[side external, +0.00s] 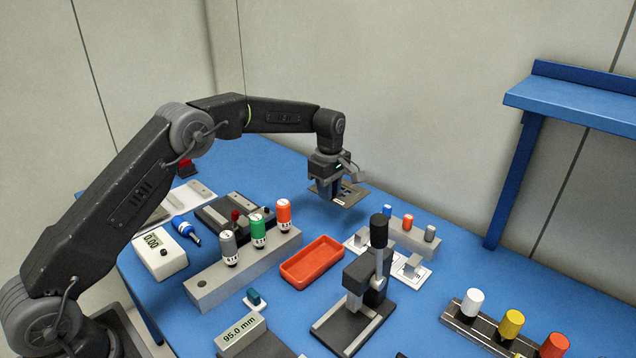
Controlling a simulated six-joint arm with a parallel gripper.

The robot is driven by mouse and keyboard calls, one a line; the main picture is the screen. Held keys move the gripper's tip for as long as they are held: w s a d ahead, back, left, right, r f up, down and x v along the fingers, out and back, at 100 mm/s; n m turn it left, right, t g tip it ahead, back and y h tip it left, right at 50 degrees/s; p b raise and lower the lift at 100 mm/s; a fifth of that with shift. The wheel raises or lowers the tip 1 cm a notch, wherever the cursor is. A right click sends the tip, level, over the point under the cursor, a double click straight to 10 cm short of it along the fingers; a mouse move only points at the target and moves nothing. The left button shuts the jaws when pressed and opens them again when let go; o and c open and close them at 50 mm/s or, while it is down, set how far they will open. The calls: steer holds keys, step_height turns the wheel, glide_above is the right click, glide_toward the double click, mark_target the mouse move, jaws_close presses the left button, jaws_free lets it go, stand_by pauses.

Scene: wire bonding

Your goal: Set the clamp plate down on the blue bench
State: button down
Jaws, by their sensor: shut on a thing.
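My gripper (333,190) is shut on the clamp plate (350,195), a thin grey-brown flat plate with a cut-out near its middle. The plate is held roughly level above the back part of the blue bench (300,212). It looks apart from the bench surface, with blue showing below it. The gripper fingers hide part of the plate's left side.
An orange tray (312,263) lies in front of the plate. A grey block with grey, green and orange-capped tools (245,270) stands left of it. A black lever press (362,290) stands in front. A block with small coloured pegs (405,237) is at the right. Clear bench lies behind the orange-capped tool.

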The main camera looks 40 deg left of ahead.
mark_target(328, 226)
steer(key=shift+f, duration=3.9)
steer(key=shift+c, duration=0.7)
jaws_free()
steer(key=shift+r, duration=0.1)
steer(key=shift+r, duration=3.9)
